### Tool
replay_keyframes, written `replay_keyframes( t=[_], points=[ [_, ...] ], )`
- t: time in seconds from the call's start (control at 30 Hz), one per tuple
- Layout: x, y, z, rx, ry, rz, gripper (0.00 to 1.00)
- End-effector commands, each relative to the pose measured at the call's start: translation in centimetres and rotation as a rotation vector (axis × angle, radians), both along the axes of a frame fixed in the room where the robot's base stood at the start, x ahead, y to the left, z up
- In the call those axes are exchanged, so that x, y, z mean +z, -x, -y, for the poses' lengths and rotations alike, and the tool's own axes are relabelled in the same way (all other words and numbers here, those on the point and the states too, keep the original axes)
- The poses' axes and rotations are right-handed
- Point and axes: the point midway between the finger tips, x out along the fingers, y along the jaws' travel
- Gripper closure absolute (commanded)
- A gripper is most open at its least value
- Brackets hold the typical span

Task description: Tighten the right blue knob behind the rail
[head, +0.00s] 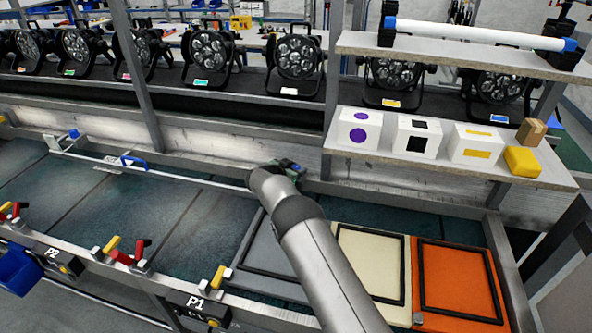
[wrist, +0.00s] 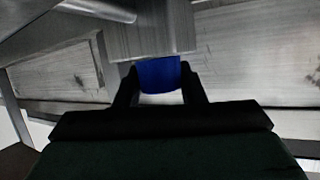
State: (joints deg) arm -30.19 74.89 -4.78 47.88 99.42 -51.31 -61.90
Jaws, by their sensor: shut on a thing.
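The right blue knob (wrist: 159,74) shows in the wrist view, below the end of a grey metal block. My gripper (wrist: 160,86) has its two black fingers on either side of the knob and is shut on it. In the head view my gripper (head: 290,166) is at the right end of the thin metal rail (head: 190,178), by the back wall. My arm and gripper mostly hide the right knob there. The left blue knob (head: 73,134) shows at the rail's far left end. A blue-and-white triangular piece (head: 133,161) sits on the rail.
A shelf (head: 400,168) with white boxes (head: 416,139) and a yellow block (head: 522,161) stands to the right of my gripper. Grey, cream and orange (head: 457,280) framed panels lie below, partly behind my arm. Several par cans (head: 297,62) line the back.

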Motion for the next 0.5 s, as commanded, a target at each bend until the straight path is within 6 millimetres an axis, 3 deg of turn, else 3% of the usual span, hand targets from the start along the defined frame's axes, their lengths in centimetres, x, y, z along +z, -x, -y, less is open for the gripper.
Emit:
replay_keyframes(
  t=[0.17, 0.2, 0.27, 0.5],
  points=[
    [-0.01, -0.04, 0.06, 0.001, -0.001, 0.001, 0.87],
    [-0.01, -0.04, 0.06, 0.001, -0.001, 0.001, 0.61],
    [0.0, -0.04, 0.06, 0.001, -0.001, 0.001, 0.44],
    [0.01, -0.02, 0.03, 0.001, 0.0, 0.0, 0.42]
  ],
)
